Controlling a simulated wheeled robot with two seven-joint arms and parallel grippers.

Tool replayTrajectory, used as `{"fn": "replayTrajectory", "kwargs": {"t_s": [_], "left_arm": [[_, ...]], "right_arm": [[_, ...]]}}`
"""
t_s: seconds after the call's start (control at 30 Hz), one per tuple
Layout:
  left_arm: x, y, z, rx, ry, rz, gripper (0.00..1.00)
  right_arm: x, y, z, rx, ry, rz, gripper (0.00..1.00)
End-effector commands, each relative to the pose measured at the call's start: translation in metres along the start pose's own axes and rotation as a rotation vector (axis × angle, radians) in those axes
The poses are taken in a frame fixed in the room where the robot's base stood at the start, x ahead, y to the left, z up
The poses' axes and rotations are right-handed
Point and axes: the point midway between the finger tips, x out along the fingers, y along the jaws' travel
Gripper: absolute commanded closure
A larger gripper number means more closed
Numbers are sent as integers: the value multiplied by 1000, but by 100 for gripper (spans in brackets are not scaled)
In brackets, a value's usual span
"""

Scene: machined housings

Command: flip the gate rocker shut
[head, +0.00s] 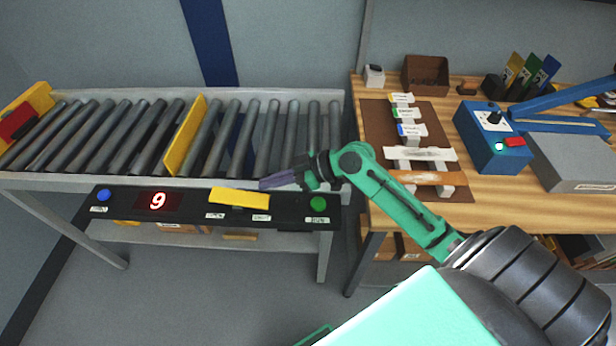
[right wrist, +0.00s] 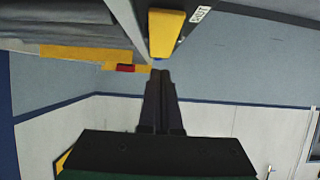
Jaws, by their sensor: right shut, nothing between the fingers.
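The gate rocker (head: 239,198) is a wide yellow paddle on the black control panel at the conveyor's front edge. In the head view it looks slightly tilted, but I cannot tell surely which side is pressed. My right gripper (head: 264,184) is shut and empty, just right of the rocker and close to its right end; contact cannot be made out. In the right wrist view the shut fingertips (right wrist: 161,74) point at the yellow rocker (right wrist: 166,34), which has a white label beside it. A yellow gate plate (head: 185,137) stands across the rollers. My left gripper is not in view.
A wooden bench (head: 502,188) with a blue box (head: 491,137) stands to the right.

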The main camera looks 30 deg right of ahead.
Motion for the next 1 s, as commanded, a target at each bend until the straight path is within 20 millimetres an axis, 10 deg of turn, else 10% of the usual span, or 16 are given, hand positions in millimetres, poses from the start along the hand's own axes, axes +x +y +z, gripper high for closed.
{"fn": "replayTrajectory", "kwargs": {"t_s": [0.4,1.0], "left_arm": [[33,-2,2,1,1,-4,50],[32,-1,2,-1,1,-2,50]], "right_arm": [[-76,-1,43,4,-6,0,100],[-80,-1,43,3,-5,-1,100]]}}
